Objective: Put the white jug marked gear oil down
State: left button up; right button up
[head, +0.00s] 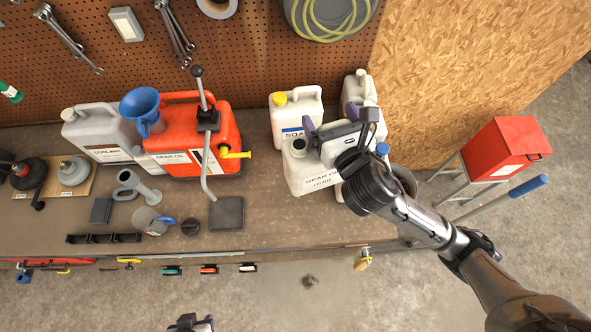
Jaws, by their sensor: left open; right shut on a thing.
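The white jug marked gear oil (312,178) is upright at the right part of the workbench, in front of a white jug with a yellow cap (296,108). My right gripper (338,131) comes in from the right and is shut on the upper part of the jug, partly hiding it. I cannot tell whether the jug's base touches the bench (262,222). My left gripper (190,324) shows only in part at the bottom edge, in front of the bench, away from the jug; it is open.
A red gear oil can (222,130) with a pump, a grey coolant jug (92,132) and a blue funnel (141,103) stand left. Another pale jug (358,88) stands behind my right gripper. A red box (503,150) is right of the bench. Bench front centre is clear.

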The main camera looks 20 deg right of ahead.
jog(key=a+f+b, duration=0.1)
jog(key=f+b, duration=0.3)
jog(key=a+f+b, duration=0.1)
jog(key=f+b, duration=0.2)
jog(key=f, duration=0.1)
jog(key=f+b, duration=0.4)
jog(key=shift+w+a+b, duration=0.35)
jog(key=shift+w+a, duration=0.05)
notch_tip(320, 180, down, 19)
jog(key=w+d+m+h+b, duration=0.1)
jog(key=w+m+h+b, duration=0.1)
jog(key=b, duration=0.9)
jog(key=m+h, duration=0.1)
jog(key=h, duration=0.1)
jog(key=shift+w+d+f+g+h, duration=0.2)
jog(key=shift+w+g+h, duration=0.1)
jog(key=shift+h, duration=0.1)
jog(key=shift+f, duration=0.1)
jog(key=o, duration=1.6)
jog(key=shift+f, duration=0.1)
